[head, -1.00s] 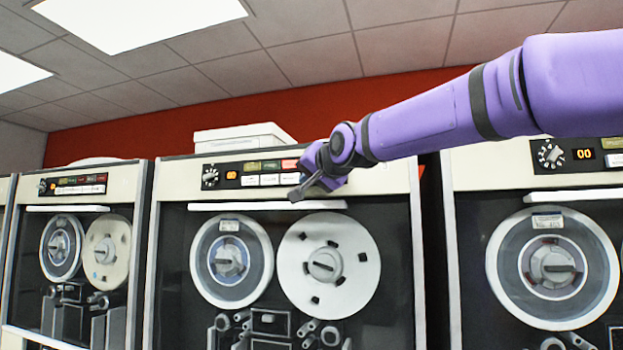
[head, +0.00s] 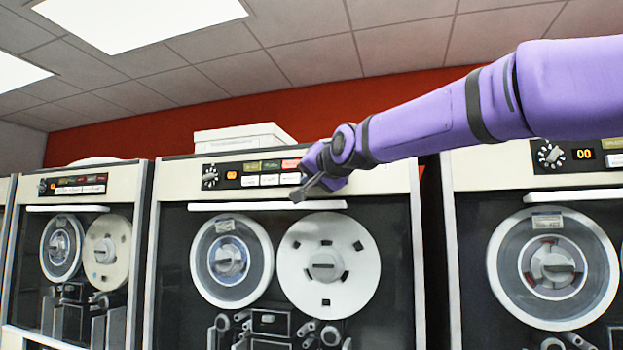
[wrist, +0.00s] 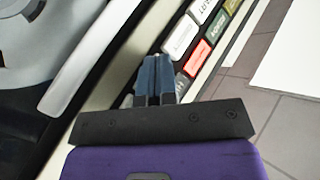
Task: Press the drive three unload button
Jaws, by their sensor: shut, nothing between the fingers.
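My gripper (head: 306,192) is shut and empty, at the right end of the middle tape drive's control panel (head: 222,177). The panel has a dial, a small lit display, a coloured upper button row and a white lower row (head: 269,180). In the wrist view the closed fingers (wrist: 156,62) lie beside a white button (wrist: 181,37) and a red button (wrist: 198,58). I cannot tell whether the fingertips touch any button. The lettering is too small or blurred to pick out the unload button, and no drive number is readable.
More tape drives stand to the left (head: 139,180) and right (head: 470,163), each with its own panel. A white handle bar (head: 240,206) runs under the middle panel. A white box (head: 243,137) sits on top of the middle drive. My purple arm crosses the upper right.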

